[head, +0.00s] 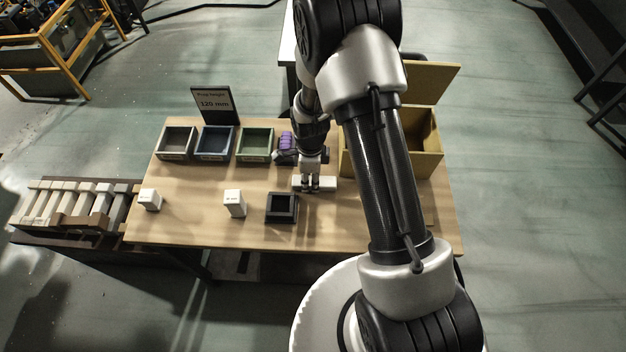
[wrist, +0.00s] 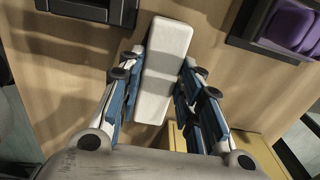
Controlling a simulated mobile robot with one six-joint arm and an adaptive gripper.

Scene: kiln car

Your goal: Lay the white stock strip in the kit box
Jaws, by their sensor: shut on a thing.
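The white stock strip (head: 328,185) is a pale, flat bar near the middle of the wooden table. In the wrist view the strip (wrist: 166,58) lies between the blue-sided fingers. My gripper (head: 313,187) points down and is shut on it; in the wrist view the gripper (wrist: 153,88) holds it near its lower part. I cannot tell whether the strip touches the table. A tan open box (head: 425,166), likely the kit box, stands to the right with its lid raised. My arm hides its left part. The box's edge (wrist: 245,150) shows at lower right in the wrist view.
A black square tray (head: 281,219) stands left of my gripper. Three bins, grey (head: 176,155), blue (head: 214,156) and green (head: 254,158), line the back beside purple pieces (head: 286,141). Two white blocks (head: 150,199) (head: 235,203) stand at the front. A sign (head: 214,104) stands behind.

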